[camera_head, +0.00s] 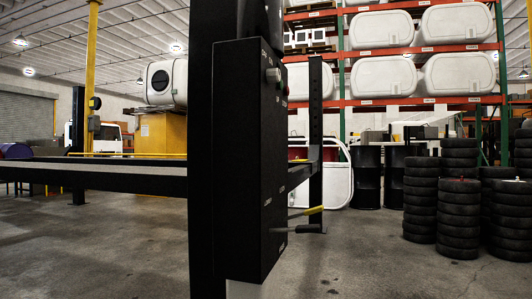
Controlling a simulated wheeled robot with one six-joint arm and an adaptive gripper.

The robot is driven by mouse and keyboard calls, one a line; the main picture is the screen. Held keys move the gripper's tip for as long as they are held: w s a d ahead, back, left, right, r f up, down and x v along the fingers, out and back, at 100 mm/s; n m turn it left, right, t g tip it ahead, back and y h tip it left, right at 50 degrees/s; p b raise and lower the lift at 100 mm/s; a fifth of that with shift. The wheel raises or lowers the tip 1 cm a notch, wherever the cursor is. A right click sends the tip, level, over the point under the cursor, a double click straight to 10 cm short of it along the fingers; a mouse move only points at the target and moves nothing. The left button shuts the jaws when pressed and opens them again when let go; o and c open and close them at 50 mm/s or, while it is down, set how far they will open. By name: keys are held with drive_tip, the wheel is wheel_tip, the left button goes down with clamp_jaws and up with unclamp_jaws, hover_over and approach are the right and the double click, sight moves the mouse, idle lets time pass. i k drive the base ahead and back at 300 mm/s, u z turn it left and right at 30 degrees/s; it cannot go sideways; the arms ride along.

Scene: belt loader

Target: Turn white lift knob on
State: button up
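The white lift knob (273,75) sticks out near the top of the right-hand face of a tall black control box (238,160). Small pale lettering lies beside it, too small to read. I cannot tell the knob's turn position from here. The box is fixed to a black upright post (207,200). My gripper is not in view.
A black lift rail (100,178) runs left from the post. Stacked tyres (458,215) and black drums (366,178) stand at the right. Concrete floor (350,260) in front is clear.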

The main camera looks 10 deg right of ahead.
sight(273, 75)
drive_tip(key=k, duration=0.5)
drive_tip(key=z, duration=0.85)
drive_tip(key=i, duration=0.8)
drive_tip(key=u, duration=1.05)
